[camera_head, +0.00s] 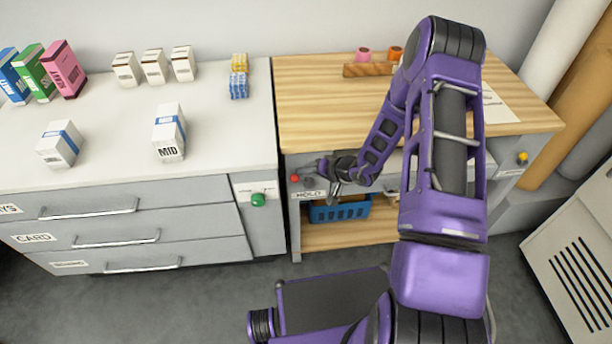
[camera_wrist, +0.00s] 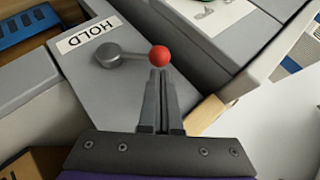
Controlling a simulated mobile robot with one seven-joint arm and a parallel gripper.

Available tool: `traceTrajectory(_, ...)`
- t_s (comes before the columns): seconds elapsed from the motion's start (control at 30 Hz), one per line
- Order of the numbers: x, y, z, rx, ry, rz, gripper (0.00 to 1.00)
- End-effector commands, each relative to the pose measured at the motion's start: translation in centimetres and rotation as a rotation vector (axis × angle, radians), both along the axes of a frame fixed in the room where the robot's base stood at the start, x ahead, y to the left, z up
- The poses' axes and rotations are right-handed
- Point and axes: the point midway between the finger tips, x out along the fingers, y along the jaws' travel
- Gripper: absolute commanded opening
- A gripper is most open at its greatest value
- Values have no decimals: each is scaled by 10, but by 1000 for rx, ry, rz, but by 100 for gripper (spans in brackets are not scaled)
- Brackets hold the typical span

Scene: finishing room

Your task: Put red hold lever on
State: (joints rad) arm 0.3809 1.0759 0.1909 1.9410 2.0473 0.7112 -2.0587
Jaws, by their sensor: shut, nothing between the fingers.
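The red hold lever shows in the wrist view as a red ball knob (camera_wrist: 159,56) on a grey arm (camera_wrist: 125,56) that runs left to a round grey pivot on a grey panel. A white label (camera_wrist: 88,35) reading HOLD is beside the pivot. My gripper (camera_wrist: 160,76) is shut, with its fingertips right at the near side of the red knob; I cannot tell whether they touch it. In the head view the red knob (camera_head: 295,178) is at the left front of the wooden-topped bench, with my gripper (camera_head: 318,168) just right of it.
A blue basket (camera_head: 340,210) stands on the shelf below the lever. A green knob (camera_head: 258,199) is on the grey drawer cabinet to the left. A yellow knob (camera_head: 522,158) is at the bench's right front. A wooden block (camera_head: 368,70) lies on the bench top.

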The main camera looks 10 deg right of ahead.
Motion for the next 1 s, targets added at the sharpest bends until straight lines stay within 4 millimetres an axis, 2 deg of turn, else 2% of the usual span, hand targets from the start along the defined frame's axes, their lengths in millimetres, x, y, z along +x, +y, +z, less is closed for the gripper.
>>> traceTrajectory(0.8,0,2,-2,5,1,1,0)
traceTrajectory(1.0,8,-7,12,3,-4,0,0)
